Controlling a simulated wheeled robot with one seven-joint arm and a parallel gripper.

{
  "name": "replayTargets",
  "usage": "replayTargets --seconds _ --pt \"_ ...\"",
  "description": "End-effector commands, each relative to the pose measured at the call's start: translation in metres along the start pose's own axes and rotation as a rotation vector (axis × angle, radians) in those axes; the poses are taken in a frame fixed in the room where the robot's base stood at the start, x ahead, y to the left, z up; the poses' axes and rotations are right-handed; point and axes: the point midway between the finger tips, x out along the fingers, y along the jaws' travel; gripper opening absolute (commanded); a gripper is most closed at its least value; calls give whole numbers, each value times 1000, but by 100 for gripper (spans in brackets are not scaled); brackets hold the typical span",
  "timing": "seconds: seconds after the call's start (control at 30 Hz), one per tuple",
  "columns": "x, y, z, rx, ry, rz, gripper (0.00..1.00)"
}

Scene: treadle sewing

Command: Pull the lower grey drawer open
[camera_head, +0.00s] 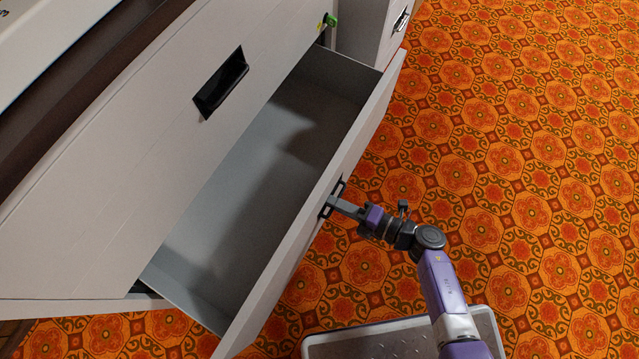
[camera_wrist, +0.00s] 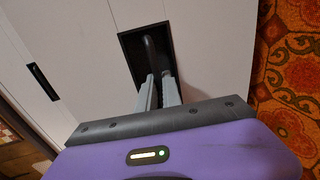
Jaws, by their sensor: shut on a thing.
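The lower grey drawer (camera_head: 250,180) stands well out from the cabinet in the head view, and its grey inside is empty as far as I see. Its front panel (camera_head: 268,292) faces my arm. My gripper (camera_head: 333,201) is at the dark recessed handle of that panel, with its fingers shut on the handle. In the wrist view the two grey fingers (camera_wrist: 159,90) reach into the dark recess (camera_wrist: 148,50) around a curved bar. The exact contact is partly hidden in shadow.
The upper drawer front (camera_head: 150,130) with its black handle (camera_head: 221,84) is closed. A green key or tag (camera_head: 331,20) sits at its upper right corner. A second drawer unit (camera_head: 375,25) stands behind. Patterned orange carpet (camera_head: 520,150) is clear to the right.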

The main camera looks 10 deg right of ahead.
Motion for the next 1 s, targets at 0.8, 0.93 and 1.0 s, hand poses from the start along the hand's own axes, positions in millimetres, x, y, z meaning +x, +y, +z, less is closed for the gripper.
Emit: replayTargets --seconds 0.8,0.93,1.0 --pt "-46 -10 0 -1 1 -1 15" --pt "-46 -10 0 -1 1 -1 18" --pt "-46 -10 0 -1 1 0 18"
